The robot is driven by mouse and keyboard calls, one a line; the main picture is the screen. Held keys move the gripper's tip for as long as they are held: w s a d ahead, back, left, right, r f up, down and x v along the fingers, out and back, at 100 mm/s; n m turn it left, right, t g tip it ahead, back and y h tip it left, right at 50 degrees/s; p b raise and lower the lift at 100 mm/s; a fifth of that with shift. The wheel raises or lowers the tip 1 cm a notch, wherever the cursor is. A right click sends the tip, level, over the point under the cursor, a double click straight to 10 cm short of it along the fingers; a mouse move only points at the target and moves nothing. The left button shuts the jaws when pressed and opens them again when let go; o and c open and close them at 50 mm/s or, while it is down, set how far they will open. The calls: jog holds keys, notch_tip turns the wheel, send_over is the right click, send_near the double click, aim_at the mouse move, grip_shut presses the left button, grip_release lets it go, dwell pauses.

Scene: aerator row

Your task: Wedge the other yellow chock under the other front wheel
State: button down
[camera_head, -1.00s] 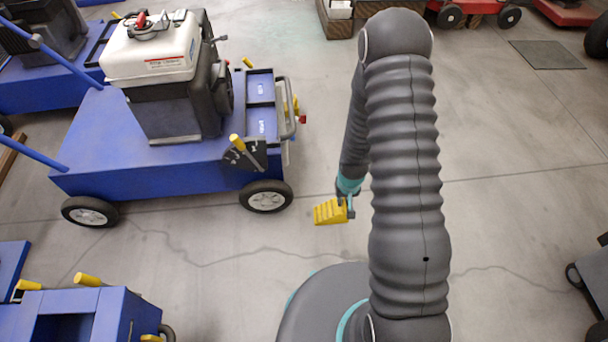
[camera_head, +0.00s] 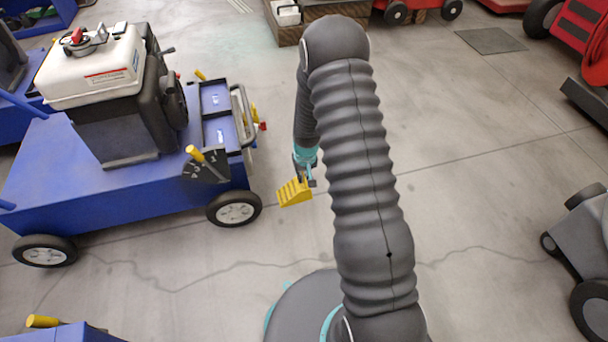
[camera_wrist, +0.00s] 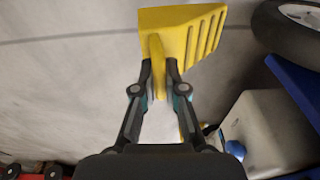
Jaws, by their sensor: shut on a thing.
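My gripper (camera_head: 306,176) is shut on a yellow stepped chock (camera_head: 294,192), holding it by a fin on its back. The chock also shows in the wrist view (camera_wrist: 188,30), between my fingertips (camera_wrist: 158,85). The blue aerator cart (camera_head: 110,180) stands on the left. Its near front wheel (camera_head: 233,208), black with a pale hub, is left of the chock with a gap between them. A tyre (camera_wrist: 290,28) shows at the upper right of the wrist view. The cart's far front wheel is hidden behind its body. I cannot tell the chock's height above the floor.
A grey wheeled machine (camera_head: 585,240) stands at the right. Another blue cart (camera_head: 65,332) is at the lower left. A wooden crate (camera_head: 290,30) and red machines are at the back.

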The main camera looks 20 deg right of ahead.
aim_at(293, 194)
jog(key=shift+a+f+b, duration=0.2)
jog(key=shift+f+b, duration=0.6)
jog(key=shift+f, duration=0.85)
jog(key=shift+a+f+b, duration=0.15)
jog(key=shift+f+b, duration=0.65)
jog(key=shift+f, duration=0.85)
jog(key=shift+a+f, duration=0.9)
jog(key=shift+f, duration=0.3)
jog(key=shift+a+f, duration=0.15)
jog(key=shift+a, duration=3.35)
jog(key=c, duration=1.2)
grip_release()
jog(key=shift+c, duration=0.2)
jog(key=shift+o, duration=0.4)
